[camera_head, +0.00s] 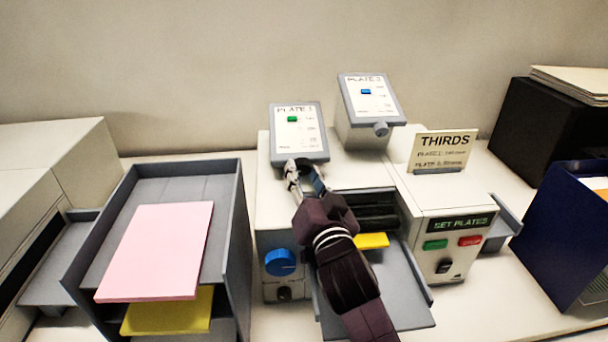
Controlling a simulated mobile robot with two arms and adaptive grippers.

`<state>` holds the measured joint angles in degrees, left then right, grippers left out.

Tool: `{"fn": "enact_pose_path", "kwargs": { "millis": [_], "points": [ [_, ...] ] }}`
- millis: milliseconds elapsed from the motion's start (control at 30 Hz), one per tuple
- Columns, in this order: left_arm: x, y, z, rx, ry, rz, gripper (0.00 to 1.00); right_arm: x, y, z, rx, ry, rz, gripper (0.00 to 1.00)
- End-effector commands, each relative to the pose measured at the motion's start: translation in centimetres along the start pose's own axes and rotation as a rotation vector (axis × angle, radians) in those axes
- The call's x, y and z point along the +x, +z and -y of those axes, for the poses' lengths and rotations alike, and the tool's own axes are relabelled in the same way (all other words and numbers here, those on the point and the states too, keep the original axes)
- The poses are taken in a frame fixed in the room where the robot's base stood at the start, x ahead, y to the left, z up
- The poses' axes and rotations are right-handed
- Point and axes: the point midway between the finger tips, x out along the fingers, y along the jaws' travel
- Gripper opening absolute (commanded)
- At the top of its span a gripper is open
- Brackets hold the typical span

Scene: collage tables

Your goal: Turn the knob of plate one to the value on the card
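The left tilted panel (299,133), headed PLATE with a number too small to read surely, has a green lit mark near its top. My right gripper (305,176) is at this panel's lower edge, its two fingers apart on either side of that spot. Its knob is hidden there, so I cannot tell whether the fingers touch it. The right panel (368,98) has a blue mark and a grey knob (381,129) at its lower edge. The card (442,150) reads THIRDS above two plate lines too small to read. My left gripper is out of view.
The machine has a blue dial (280,262) at front left, a display (461,224) reading SET PLATES, a green button (435,245) and a red button (470,241). A grey tray (135,200) holding pink paper (158,250) stands left. A blue box (565,235) stands right.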

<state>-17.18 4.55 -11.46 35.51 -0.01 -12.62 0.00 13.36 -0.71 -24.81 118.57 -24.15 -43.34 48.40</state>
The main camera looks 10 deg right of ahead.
Motion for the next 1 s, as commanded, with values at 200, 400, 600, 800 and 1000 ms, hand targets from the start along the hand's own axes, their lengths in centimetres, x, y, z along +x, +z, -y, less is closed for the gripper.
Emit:
{"fn": "enact_pose_path", "kwargs": {
  "millis": [200, 400, 600, 800, 1000],
  "points": [
    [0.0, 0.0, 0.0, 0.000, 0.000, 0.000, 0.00, 0.0, 0.0, 0.0, -0.001, 0.000, -0.001, 0.46],
    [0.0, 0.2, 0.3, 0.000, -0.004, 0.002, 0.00, -0.1, 0.0, 0.0, -0.001, 0.000, -0.001, 0.46],
    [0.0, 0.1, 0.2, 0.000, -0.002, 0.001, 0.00, -2.1, 0.0, 0.0, 0.002, 0.000, 0.000, 0.46],
    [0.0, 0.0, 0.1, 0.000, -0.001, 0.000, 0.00, -6.0, 0.1, -0.1, 0.001, 0.001, 0.000, 0.46],
    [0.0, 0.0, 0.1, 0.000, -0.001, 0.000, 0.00, -9.4, 0.1, 0.0, 0.001, 0.001, 0.001, 0.46]
  ]
}}
